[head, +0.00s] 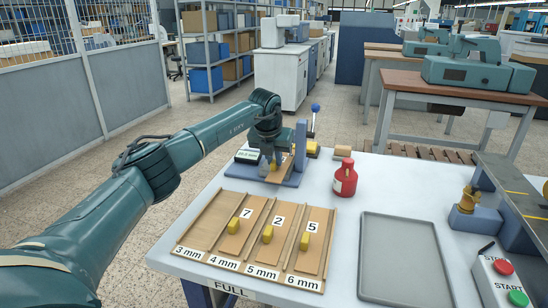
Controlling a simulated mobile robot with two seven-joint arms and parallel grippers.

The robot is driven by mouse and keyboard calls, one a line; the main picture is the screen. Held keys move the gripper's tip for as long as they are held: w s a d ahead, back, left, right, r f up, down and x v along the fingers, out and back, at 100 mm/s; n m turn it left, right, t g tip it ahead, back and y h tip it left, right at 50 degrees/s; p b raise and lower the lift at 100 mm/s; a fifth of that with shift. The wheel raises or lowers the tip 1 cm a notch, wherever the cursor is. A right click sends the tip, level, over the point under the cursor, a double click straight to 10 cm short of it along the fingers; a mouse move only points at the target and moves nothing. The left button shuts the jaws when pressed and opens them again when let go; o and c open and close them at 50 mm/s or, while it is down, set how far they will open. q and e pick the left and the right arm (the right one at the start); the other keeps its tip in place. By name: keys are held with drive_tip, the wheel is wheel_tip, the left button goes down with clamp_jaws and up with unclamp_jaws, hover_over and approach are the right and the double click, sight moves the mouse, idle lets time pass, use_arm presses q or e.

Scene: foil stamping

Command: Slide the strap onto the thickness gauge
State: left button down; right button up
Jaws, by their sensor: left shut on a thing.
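My left gripper (272,158) reaches in from the left and is shut on a tan strap (285,167), apparently by its yellow grip block, which is mostly hidden by the fingers. The strap is over the blue base of the thickness gauge (262,176), beside the gauge's upright blue post (300,140). I cannot tell whether the strap touches the base. A small display box (247,156) stands at the gauge's left, and a lever with a blue knob (315,108) rises behind it. My right gripper is not in view.
A wooden rack (217,262) marked 3 mm to 6 mm lies in front. Its 3 mm lane is empty; the others hold straps numbered 7, 2 and 5. A red bottle (345,180) stands right of the gauge. An empty grey tray (400,215) and control box (500,280) are at right.

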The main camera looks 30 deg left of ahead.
use_arm(q)
drive_tip(key=shift+f, duration=0.1)
idle(0.3)
drive_tip(key=c, duration=1.3)
unclamp_jaws()
drive_tip(key=shift+c, duration=0.2)
drive_tip(key=b+v, duration=0.1)
drive_tip(key=v, duration=1.2)
drive_tip(key=shift+s, duration=0.1)
